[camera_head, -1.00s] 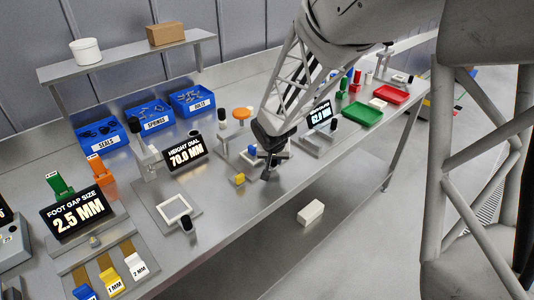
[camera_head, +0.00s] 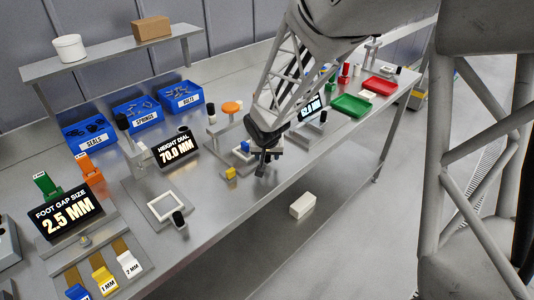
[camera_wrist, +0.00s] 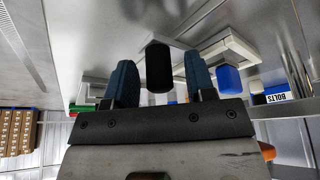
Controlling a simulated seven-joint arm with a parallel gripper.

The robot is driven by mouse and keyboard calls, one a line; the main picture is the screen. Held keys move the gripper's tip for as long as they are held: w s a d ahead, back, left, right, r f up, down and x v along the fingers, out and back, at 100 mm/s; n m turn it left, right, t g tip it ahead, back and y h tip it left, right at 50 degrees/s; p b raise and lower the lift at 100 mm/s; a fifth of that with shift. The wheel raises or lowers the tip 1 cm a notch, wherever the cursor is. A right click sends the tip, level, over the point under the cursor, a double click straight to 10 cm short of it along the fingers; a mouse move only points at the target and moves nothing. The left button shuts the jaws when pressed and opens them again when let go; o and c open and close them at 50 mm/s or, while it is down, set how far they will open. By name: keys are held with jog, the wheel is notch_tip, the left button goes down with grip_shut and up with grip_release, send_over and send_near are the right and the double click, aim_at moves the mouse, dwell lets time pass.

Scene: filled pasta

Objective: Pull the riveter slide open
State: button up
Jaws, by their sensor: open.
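My gripper (camera_head: 262,160) is over the front part of the bench, in front of the station with the orange disc. In the wrist view my gripper (camera_wrist: 157,82) is open, with two blue fingers apart. A black rounded handle (camera_wrist: 158,67) shows between the fingers, with a gap on each side; I see no contact. Which part it belongs to is not clear, and no label names the riveter slide. In the head view my gripper and arm hide this spot. A blue knob (camera_head: 245,146) stands just left of my gripper and also shows in the wrist view (camera_wrist: 228,80).
A yellow block (camera_head: 230,173) lies left of my gripper. The 62.0 MM display (camera_head: 311,107) and a black knob (camera_head: 323,117) stand to the right. The orange disc (camera_head: 232,107) and bolts bin (camera_head: 182,98) are behind. The bench's front edge is close.

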jog(key=shift+r, duration=0.1)
jog(key=v, duration=0.7)
jog(key=shift+s+r, duration=0.2)
jog(key=shift+r, duration=0.05)
dwell(0.4)
jog(key=s+d+r, duration=0.9)
jog(key=s+d, duration=0.3)
jog(key=s, duration=0.1)
jog(key=s+d+r+g, duration=0.1)
jog(key=s+d, duration=0.2)
jog(key=s, duration=0.6)
jog(key=s+d+r, duration=0.1)
jog(key=s+d, duration=0.3)
jog(key=s, duration=0.4)
jog(key=shift+s+r+g, duration=0.3)
jog(key=shift+s+g, duration=0.1)
